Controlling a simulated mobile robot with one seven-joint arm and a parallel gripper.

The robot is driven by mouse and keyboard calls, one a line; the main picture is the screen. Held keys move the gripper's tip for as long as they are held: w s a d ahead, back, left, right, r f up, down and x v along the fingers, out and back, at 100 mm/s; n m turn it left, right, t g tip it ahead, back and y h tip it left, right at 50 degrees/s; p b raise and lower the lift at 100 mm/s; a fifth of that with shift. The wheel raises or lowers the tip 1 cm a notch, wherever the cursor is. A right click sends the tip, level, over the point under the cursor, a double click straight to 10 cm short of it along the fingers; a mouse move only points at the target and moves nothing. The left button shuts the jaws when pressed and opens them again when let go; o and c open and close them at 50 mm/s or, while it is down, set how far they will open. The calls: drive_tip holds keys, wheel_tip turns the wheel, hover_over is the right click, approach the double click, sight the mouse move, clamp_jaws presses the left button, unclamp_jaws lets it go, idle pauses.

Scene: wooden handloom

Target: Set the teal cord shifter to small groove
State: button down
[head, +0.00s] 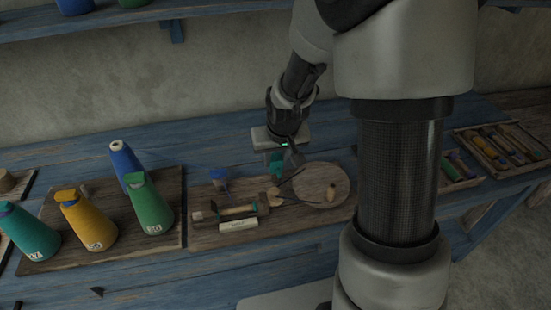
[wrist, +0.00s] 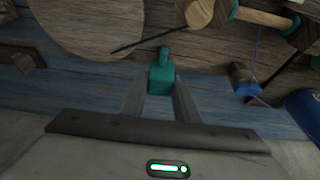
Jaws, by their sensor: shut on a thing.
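The teal cord shifter (wrist: 161,76) is a small teal block with a narrower stub on top. My gripper (wrist: 160,88) is shut on it, one finger on each side. In the head view the teal shifter (head: 277,164) shows beneath my gripper, behind the small wooden pulley (head: 274,195). A dark thin cord (wrist: 128,47) passes close to the stub in the wrist view; I cannot tell whether they touch. The pulley also shows at the wrist view's top (wrist: 199,12). Its grooves are too small to tell apart.
A round wooden disc (head: 325,178) lies right of the pulley. A spindle (head: 237,210) and a pale label block (head: 238,225) are to the left. Yellow (head: 88,222) and green (head: 150,205) thread cones stand further left. A tool tray (head: 456,142) is at right.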

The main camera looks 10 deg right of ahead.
drive_tip(key=c, duration=1.4)
unclamp_jaws()
drive_tip(key=shift+r, duration=0.2)
drive_tip(key=shift+o, duration=0.2)
drive_tip(key=p+v, duration=0.3)
drive_tip(key=v, duration=1.4)
drive_tip(key=shift+s+r, duration=0.15)
drive_tip(key=s+r+t, duration=0.1)
drive_tip(key=s+r, duration=0.3)
drive_tip(key=s, duration=0.4)
drive_tip(key=s+r, duration=0.3)
drive_tip(key=s, duration=0.5)
wheel_tip(320, 180, up, 13)
drive_tip(key=p, duration=1.2)
drive_tip(key=shift+p, duration=0.35)
